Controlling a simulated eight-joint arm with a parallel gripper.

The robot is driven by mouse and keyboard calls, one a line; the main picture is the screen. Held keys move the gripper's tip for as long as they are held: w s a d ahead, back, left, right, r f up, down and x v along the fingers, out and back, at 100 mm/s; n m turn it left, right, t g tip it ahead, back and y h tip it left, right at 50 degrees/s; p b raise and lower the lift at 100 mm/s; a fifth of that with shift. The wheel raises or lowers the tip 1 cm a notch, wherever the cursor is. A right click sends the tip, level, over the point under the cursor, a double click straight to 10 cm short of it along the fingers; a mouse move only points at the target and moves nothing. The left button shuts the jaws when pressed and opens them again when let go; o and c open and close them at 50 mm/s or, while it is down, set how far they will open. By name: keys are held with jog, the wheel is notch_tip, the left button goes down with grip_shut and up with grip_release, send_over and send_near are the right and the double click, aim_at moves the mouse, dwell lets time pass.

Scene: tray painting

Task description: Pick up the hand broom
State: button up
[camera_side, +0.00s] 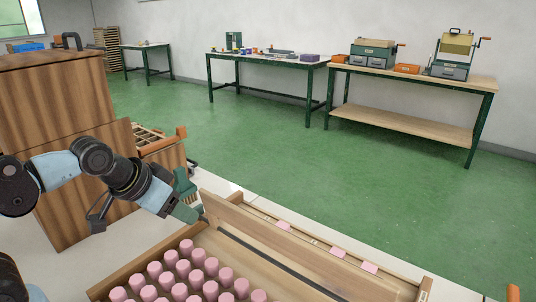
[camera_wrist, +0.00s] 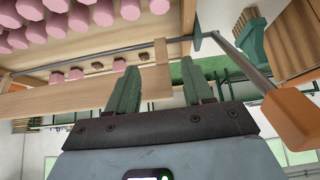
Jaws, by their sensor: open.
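My gripper (camera_side: 187,211) is at the left end of the long wooden tray. In the wrist view its two green fingers (camera_wrist: 158,82) are wide apart with nothing held between them. A tool with an orange handle (camera_wrist: 291,118) and a metal rod lies nearer on the right in the wrist view.
The wooden tray (camera_side: 240,220) holds rows of pink cylinders (camera_side: 190,270) and has a raised board along it. The green floor beyond is clear.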

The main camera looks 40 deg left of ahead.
notch_tip(320, 180, up, 10)
jog(key=w+a+r+g, duration=0.4)
jog(key=w+a, duration=0.5)
jog(key=a, duration=0.1)
jog(key=g, duration=0.3)
send_over(179, 168)
notch_tip(179, 168, down, 4)
jog(key=f, duration=0.1)
notch_tip(179, 168, down, 17)
jog(key=shift+r, duration=0.15)
grip_shut()
dwell(0.3)
